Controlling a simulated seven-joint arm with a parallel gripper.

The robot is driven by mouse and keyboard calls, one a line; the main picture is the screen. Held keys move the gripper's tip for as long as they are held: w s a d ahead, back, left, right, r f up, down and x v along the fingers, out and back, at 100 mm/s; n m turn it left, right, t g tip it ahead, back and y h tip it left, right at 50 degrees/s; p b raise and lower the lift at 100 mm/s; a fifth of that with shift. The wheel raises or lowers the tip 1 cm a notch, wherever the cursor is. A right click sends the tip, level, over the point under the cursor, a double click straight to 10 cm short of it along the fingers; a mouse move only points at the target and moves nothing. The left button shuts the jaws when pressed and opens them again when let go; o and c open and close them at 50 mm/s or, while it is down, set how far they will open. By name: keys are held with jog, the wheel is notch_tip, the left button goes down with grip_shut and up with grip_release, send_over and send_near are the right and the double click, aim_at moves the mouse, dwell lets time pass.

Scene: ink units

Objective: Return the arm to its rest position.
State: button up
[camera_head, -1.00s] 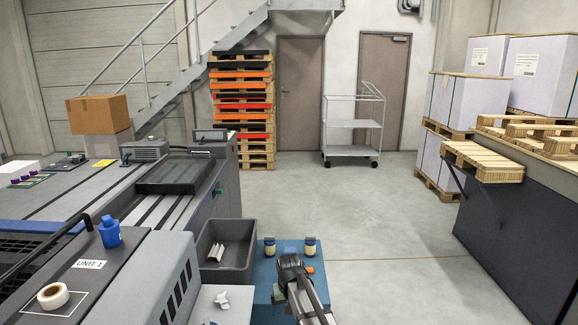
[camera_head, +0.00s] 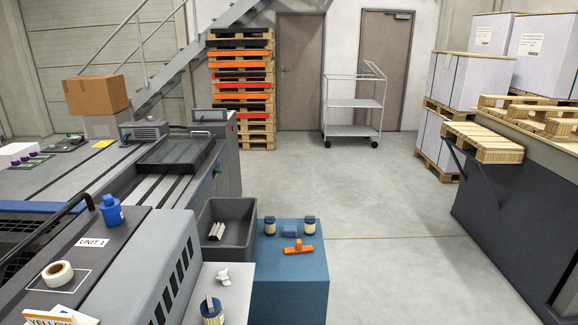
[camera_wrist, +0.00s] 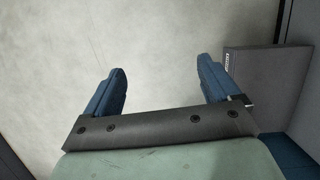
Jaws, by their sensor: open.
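My gripper (camera_wrist: 161,92) shows in the wrist view with its two blue fingers spread apart and nothing between them. Bare pale floor (camera_wrist: 165,40) lies beyond the fingertips. In the head view my arm and gripper are out of sight. A blue cabinet (camera_head: 290,285) stands at the lower middle, with an orange tool (camera_head: 299,247), two small jars (camera_head: 269,226) and a small blue block (camera_head: 289,232) on top.
A dark grey bin (camera_head: 238,250) with pale pieces stands left of the cabinet. The press (camera_head: 110,275) fills the left side. A dark counter (camera_head: 510,225) with pallets stands at right. The floor (camera_head: 385,230) between is clear. A dark grey surface (camera_wrist: 265,85) lies right of my gripper.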

jog(key=s+d+f+g, duration=0.1)
jog(key=s+d+f, duration=0.1)
jog(key=s, duration=0.9)
jog(key=s+d+f+g, duration=0.1)
jog(key=s+f, duration=0.3)
jog(key=s, duration=0.7)
jog(key=shift+d+m+g, duration=0.4)
jog(key=shift+g, duration=0.2)
